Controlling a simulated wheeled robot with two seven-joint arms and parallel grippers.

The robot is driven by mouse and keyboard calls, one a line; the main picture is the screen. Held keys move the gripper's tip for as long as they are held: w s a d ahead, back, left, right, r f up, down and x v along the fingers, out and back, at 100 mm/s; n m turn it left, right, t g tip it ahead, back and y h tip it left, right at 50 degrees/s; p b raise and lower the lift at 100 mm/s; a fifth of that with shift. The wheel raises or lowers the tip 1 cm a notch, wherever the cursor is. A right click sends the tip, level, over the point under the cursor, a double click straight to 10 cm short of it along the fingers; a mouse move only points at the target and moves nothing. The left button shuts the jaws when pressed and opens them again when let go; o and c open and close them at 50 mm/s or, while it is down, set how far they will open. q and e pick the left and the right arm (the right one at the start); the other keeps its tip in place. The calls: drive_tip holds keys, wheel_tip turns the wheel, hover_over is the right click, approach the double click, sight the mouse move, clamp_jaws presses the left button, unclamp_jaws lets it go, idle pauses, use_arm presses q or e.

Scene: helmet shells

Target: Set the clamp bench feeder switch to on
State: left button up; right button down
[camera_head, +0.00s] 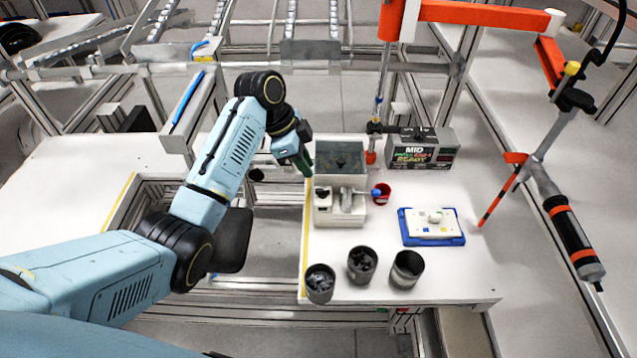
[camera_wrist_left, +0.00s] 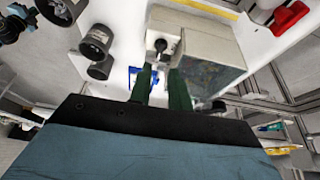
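The feeder is a white box (camera_head: 350,218) with a clear grey-topped bin (camera_head: 340,150) behind it, on the left edge of the white bench. It also fills the upper middle of the left wrist view (camera_wrist_left: 195,22). A small dark switch knob (camera_head: 322,194) sits on its white front part; the knob (camera_wrist_left: 161,45) also shows in the wrist view, but its setting is too small to read. My left gripper (camera_head: 308,166) is beside the bin's left side. In the wrist view its green fingers (camera_wrist_left: 161,72) are apart, empty, just short of the knob. My right gripper is out of view.
Three dark cups (camera_head: 362,264) stand at the bench front, with a blue tray (camera_head: 432,241) to their right. A red cup (camera_head: 382,193) is beside the feeder. A grey box reading "MID" and "READY" (camera_head: 422,148) stands behind. An orange-armed tool (camera_head: 572,240) hangs at right.

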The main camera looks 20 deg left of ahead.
sight(322, 190)
use_arm(q)
drive_tip(key=x, duration=0.7)
drive_tip(key=shift+w+d+f, duration=0.1)
drive_tip(key=shift+f, duration=0.25)
drive_tip(key=shift+c, duration=0.5)
clamp_jaws()
